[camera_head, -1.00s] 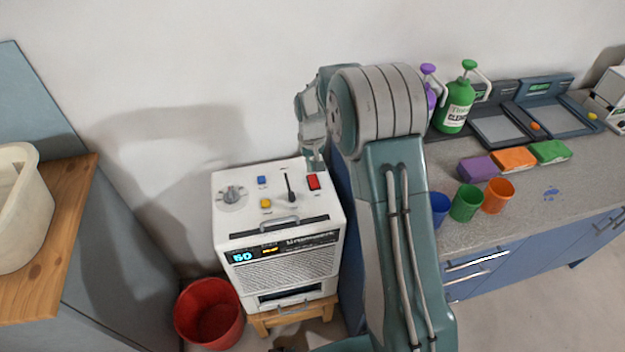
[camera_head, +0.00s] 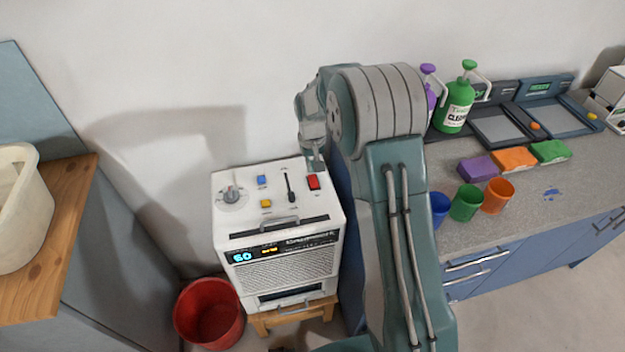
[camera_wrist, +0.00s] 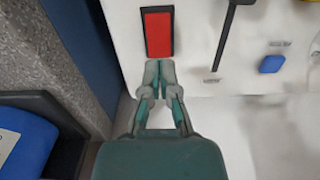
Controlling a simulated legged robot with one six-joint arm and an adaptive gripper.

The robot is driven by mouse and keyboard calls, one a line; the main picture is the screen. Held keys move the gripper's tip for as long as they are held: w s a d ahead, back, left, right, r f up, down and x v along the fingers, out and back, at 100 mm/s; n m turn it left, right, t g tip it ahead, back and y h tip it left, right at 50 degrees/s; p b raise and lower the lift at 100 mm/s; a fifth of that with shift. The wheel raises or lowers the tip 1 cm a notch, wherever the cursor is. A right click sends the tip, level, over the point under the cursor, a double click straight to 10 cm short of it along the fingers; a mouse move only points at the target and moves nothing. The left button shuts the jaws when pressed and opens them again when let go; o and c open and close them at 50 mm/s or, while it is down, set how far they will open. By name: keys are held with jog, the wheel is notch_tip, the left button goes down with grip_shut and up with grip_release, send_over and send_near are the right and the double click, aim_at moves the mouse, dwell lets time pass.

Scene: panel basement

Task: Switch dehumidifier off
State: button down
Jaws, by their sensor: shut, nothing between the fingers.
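The dehumidifier (camera_head: 283,262) is a white box on a small wooden stand, its front display lit with cyan and orange characters. Its top carries a round knob (camera_head: 231,194), a blue button (camera_head: 262,181), a yellow button (camera_head: 266,203), a black lever (camera_head: 290,188) and a red rocker switch (camera_head: 314,182). The red switch (camera_wrist: 158,33) also shows in the wrist view. My gripper (camera_head: 315,166) is at the back right of the top, just behind the red switch. In the wrist view its shut fingertips (camera_wrist: 159,66) are close to the switch's near edge; contact cannot be told.
A red bucket (camera_head: 209,312) stands left of the dehumidifier. To the right is a counter (camera_head: 560,190) with cups, sponges and bottles. A wooden shelf with a pale tub (camera_head: 18,210) is at the left. A white wall is behind.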

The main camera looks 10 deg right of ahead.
aim_at(312, 176)
jog(key=shift+f, duration=1.35)
dwell(0.8)
jog(key=shift+r, duration=3.5)
jog(key=shift+s+r, duration=0.1)
jog(key=shift+r, duration=0.2)
jog(key=s+r+t, duration=0.3)
jog(key=s+r, duration=1)
jog(key=r, duration=0.2)
jog(key=s+r+t, duration=0.2)
jog(key=s+r, duration=0.1)
jog(key=s, duration=1.6)
jog(key=shift+t, duration=0.3)
